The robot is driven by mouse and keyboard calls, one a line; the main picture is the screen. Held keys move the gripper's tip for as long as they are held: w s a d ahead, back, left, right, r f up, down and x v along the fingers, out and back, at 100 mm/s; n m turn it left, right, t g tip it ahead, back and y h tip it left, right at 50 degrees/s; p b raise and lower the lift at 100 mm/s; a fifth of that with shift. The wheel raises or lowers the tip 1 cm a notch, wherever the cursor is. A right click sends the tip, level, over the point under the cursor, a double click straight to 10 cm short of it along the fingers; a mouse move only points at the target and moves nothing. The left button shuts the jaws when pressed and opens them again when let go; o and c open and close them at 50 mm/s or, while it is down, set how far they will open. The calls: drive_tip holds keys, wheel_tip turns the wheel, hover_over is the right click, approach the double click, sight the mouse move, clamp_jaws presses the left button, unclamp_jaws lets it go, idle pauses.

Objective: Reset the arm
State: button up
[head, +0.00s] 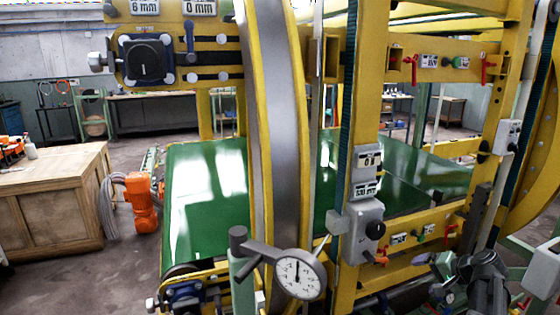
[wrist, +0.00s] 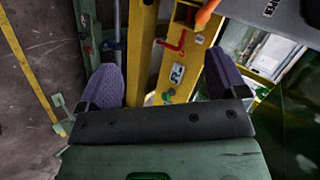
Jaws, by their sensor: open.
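My gripper (wrist: 163,78) shows in the wrist view with two purple ridged fingers set wide apart on a dark bar. It is open, and nothing sits between the fingers. Behind the gap I see a yellow frame post and red and green handles on a yellow beam. I cannot tell how far the fingers are from them. In the head view, dark grey jointed parts (head: 480,280) show at the lower right; I cannot tell whether they are my arm.
A yellow frame (head: 365,100) with a large ring (head: 275,100) stands over a green conveyor belt (head: 205,190). A dial gauge (head: 299,274) sticks out in front. A wooden cabinet (head: 50,205) and an orange robot (head: 142,203) are at left. Open floor shows at left in the wrist view.

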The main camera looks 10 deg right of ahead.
drive_tip(key=s+a+r+n+g+h+p, duration=0.1)
drive_tip(key=s+a+n+g+p, duration=0.1)
drive_tip(key=a, duration=0.9)
drive_tip(key=s+a+r+n+g+h+p, duration=0.1)
drive_tip(key=s+a+n+g+h+p, duration=0.1)
drive_tip(key=a, duration=0.8)
drive_tip(key=s+a+r+n+g+h+p, duration=0.1)
drive_tip(key=s+a+n+g+p, duration=0.3)
drive_tip(key=a, duration=0.7)
drive_tip(key=s+n+h, duration=0.1)
drive_tip(key=s+n, duration=0.1)
drive_tip(key=s, duration=0.1)
drive_tip(key=shift+a+r+p, duration=0.2)
drive_tip(key=shift+a+p, duration=0.15)
